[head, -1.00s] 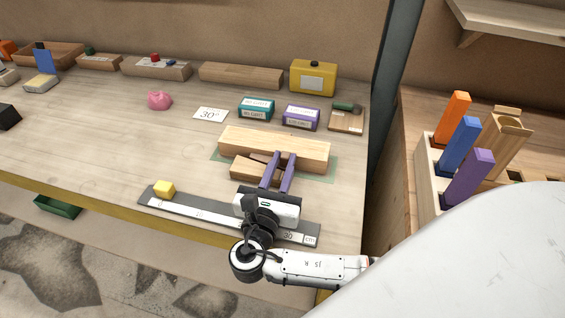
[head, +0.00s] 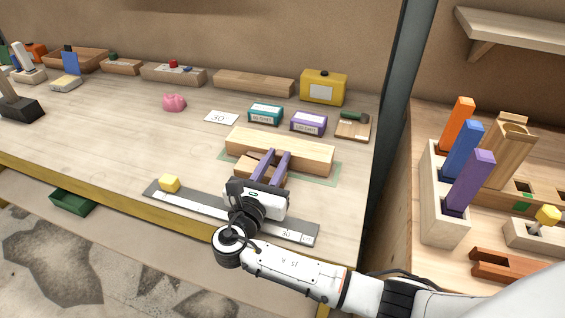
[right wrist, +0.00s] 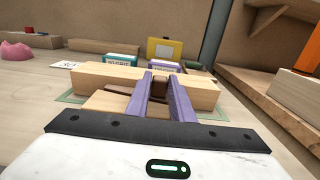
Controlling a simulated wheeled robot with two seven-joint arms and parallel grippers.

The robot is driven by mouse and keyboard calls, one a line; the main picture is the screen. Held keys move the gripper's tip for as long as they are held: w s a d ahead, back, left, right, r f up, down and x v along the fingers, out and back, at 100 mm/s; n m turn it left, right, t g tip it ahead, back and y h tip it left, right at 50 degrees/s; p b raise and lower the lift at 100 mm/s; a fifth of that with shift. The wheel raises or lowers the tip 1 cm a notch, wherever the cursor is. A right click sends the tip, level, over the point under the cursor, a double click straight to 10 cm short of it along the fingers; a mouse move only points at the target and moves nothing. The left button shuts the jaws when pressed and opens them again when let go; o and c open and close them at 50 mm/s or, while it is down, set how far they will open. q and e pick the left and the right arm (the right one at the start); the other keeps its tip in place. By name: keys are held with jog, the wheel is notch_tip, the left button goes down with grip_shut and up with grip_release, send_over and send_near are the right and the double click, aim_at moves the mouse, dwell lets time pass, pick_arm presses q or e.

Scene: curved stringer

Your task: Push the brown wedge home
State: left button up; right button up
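My right gripper (head: 275,165) reaches over a light wooden piece (head: 246,169) in front of a longer pale wooden block (head: 302,155). Its two purple fingers stand a small distance apart. In the right wrist view a dark brown piece (right wrist: 160,87), which looks like the brown wedge, shows in the gap between the fingers. I cannot tell whether the fingers press on it. The fingers hide much of it, and in the head view I cannot make it out. The long block (right wrist: 203,90) lies just beyond the fingertips. My left gripper is out of view.
Teal (head: 265,113) and purple (head: 308,122) boxes stand behind. A dark post (head: 402,90) rises at the right.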

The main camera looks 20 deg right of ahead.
jog(key=o, duration=0.4)
jog(key=shift+w+a, duration=0.2)
jog(key=shift+a, duration=0.1)
jog(key=shift+s, duration=0.15)
jog(key=v, duration=1)
jog(key=shift+b, duration=0.3)
